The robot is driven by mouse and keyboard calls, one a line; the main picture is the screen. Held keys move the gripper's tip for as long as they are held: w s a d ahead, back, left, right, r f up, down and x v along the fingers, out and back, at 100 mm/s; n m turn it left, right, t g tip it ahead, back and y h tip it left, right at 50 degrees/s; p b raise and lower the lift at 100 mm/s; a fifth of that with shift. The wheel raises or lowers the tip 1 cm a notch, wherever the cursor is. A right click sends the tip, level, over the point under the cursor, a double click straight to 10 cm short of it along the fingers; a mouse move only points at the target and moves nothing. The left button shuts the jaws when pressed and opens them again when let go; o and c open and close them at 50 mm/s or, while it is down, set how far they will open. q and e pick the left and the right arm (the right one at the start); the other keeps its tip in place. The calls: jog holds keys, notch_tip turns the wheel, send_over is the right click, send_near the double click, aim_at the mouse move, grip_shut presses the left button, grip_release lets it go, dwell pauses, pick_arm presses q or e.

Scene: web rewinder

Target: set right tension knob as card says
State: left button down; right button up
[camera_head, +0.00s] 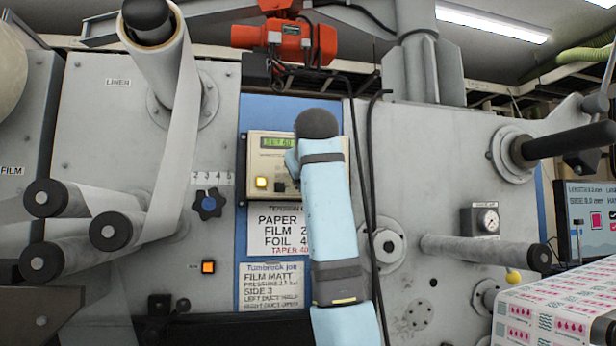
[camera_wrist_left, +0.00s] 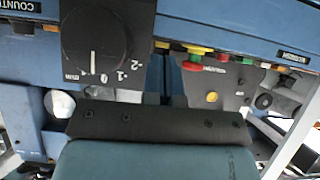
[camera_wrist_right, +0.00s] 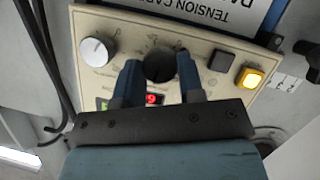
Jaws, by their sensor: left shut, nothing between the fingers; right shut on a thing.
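In the right wrist view my right gripper (camera_wrist_right: 160,80) is shut on a black round knob (camera_wrist_right: 160,65) on the cream control panel (camera_wrist_right: 120,25). The knob's pointer cannot be read. In the head view my right arm covers the right part of the panel (camera_head: 258,157). The tension card (camera_head: 278,235) below it is partly hidden; PAPER, FILM 2, FOIL and TAPER 40 show. In the left wrist view my left gripper (camera_wrist_left: 166,85) is shut and empty, near a large black dial (camera_wrist_left: 95,50).
A silver knob (camera_wrist_right: 97,51), dark button (camera_wrist_right: 221,61) and lit amber button (camera_wrist_right: 252,79) share the panel. A job card (camera_head: 270,287) hangs below the tension card. Black cables (camera_head: 364,190) hang close right of my arm. Red and green buttons (camera_wrist_left: 200,55) are near my left gripper.

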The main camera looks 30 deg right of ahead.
jog(key=shift+m+y, duration=0.5)
jog(key=shift+m, duration=0.3)
jog(key=shift+d+f, duration=0.1)
jog(key=o, duration=0.9)
jog(key=shift+s, duration=0.1)
jog(key=shift+b+v, duration=2.1)
jog(key=shift+v, duration=4.8)
jog(key=shift+d, duration=0.1)
